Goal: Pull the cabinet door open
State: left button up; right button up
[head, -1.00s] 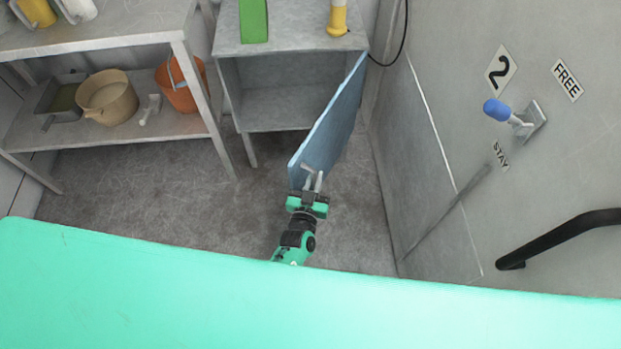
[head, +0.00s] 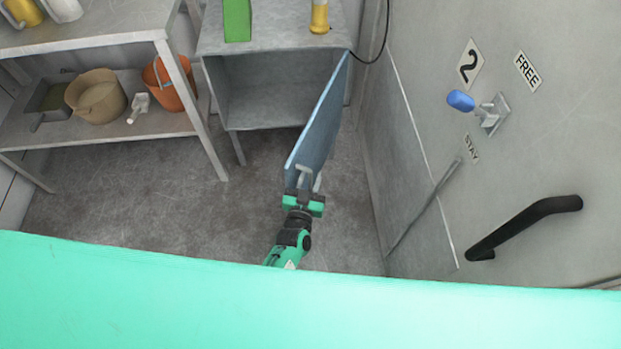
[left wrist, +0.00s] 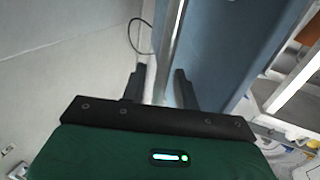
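The grey cabinet (head: 272,42) stands at the top centre of the head view. Its blue door (head: 322,120), hinged on the right, stands wide open and shows its compartment. The door also fills the upper middle of the left wrist view (left wrist: 230,40). A pale handle (head: 304,172) is near the door's free edge. My left gripper (head: 311,188) is at this handle. In the left wrist view its two dark fingers (left wrist: 160,86) stand on either side of a light grey bar, with little gap. My right gripper is not in view.
A shelf unit (head: 100,38) with a tan pot (head: 97,97) and an orange bucket (head: 170,88) stands on the left. A wall with a blue-knobbed lever (head: 462,101) and black handrail (head: 525,225) is on the right. Bare floor (head: 135,195) lies left of my arm.

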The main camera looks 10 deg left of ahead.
pick_arm(q)
jog(key=s+a, duration=0.2)
jog(key=s, duration=1.1)
jog(key=shift+s, duration=0.35)
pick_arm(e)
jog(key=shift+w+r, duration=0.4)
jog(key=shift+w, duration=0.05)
